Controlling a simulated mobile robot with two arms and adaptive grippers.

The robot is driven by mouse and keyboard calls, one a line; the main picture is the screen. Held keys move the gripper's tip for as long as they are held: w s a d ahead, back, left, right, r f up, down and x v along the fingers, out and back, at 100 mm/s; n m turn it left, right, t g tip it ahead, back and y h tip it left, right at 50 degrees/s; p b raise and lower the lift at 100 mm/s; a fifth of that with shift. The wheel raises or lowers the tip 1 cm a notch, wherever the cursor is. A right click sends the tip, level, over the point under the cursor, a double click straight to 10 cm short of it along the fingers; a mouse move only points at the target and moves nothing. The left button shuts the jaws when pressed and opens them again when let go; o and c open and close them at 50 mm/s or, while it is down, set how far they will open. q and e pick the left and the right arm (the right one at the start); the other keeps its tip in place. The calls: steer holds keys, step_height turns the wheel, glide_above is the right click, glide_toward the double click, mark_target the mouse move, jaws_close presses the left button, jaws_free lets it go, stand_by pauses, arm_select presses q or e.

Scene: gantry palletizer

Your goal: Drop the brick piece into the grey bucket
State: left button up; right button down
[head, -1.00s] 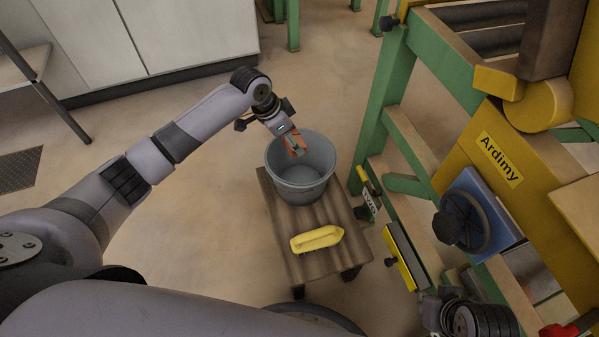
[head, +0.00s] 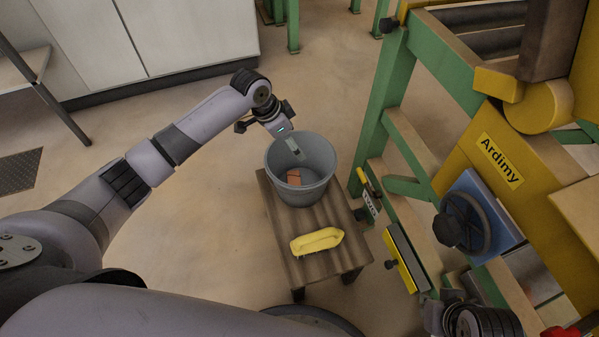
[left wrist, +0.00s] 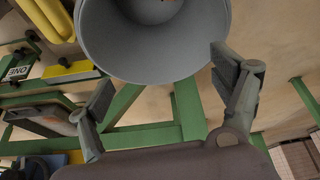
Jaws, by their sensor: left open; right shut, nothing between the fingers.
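The orange-red brick piece (head: 294,177) lies inside the grey bucket (head: 316,187), low against its inner left side. A small orange bit also shows at the top edge of the left wrist view. The bucket stands upright on a low wooden table. My left gripper (head: 291,147) is open and empty at the bucket's upper left rim, above the brick piece and apart from it. In the left wrist view its fingers (left wrist: 165,85) are spread beside the bucket (left wrist: 150,45). My right gripper (head: 450,298) is shut, partly visible at the lower right.
A yellow brush (head: 317,241) lies on the table (head: 322,270) in front of the bucket. A green frame (head: 385,110) and yellow machine (head: 478,150) stand close on the right. The floor left of the table is clear.

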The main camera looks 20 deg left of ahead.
arm_select(q)
steer(key=v, duration=1.2)
steer(key=shift+d, duration=0.1)
